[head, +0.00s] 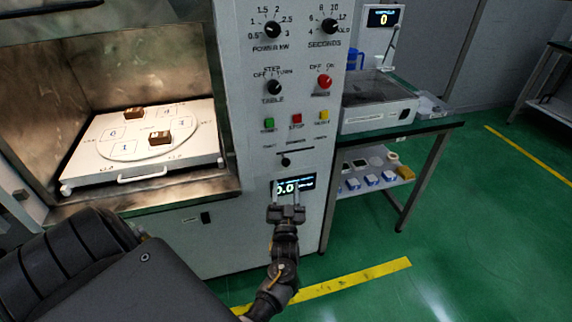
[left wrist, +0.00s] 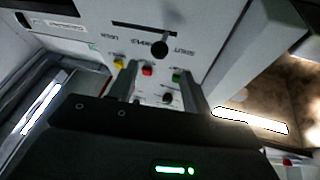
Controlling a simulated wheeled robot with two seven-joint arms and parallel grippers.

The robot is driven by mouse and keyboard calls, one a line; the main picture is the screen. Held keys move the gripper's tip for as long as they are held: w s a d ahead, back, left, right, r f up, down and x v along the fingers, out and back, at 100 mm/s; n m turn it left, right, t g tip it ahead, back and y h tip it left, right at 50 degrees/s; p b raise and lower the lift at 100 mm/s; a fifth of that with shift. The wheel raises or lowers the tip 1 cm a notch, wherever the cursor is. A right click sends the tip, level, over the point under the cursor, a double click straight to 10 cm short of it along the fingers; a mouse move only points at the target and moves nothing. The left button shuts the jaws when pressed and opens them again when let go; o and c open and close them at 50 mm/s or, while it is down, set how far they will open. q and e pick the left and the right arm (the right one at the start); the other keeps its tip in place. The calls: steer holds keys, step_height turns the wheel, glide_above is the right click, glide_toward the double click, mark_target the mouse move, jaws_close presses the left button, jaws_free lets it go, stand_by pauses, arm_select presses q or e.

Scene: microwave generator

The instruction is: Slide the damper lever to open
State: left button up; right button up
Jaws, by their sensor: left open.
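The damper lever is a small dark round knob (head: 285,161) on the grey front panel (head: 340,60), below the green, red and yellow buttons. It also shows in the left wrist view (left wrist: 159,47), beside a dark horizontal slot and nearer the slot's green-button end. The small labels around it are blurred. My left gripper (head: 286,190) is open and empty, below the knob and in front of the lit display. In the left wrist view its fingers (left wrist: 159,66) stand apart, with the knob between and just past their tips. My right gripper is not in view.
The open oven chamber (head: 165,50) with a white turntable tray (head: 75,175) lies to the left. A side table (head: 430,128) stands to the right. Green floor in front is free.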

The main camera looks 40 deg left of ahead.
mark_target(286, 163)
arm_select(q)
steer(key=p+x, duration=0.1)
steer(key=x, duration=0.8)
steer(key=shift+w+p, duration=0.15)
steer(key=shift+p, duration=0.15)
steer(key=shift+w+a+r, duration=0.1)
steer(key=shift+w+a, duration=0.05)
steer(key=shift+w, duration=0.05)
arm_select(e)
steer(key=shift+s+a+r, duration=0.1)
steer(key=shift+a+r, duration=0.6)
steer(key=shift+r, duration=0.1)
arm_select(q)
jaws_close()
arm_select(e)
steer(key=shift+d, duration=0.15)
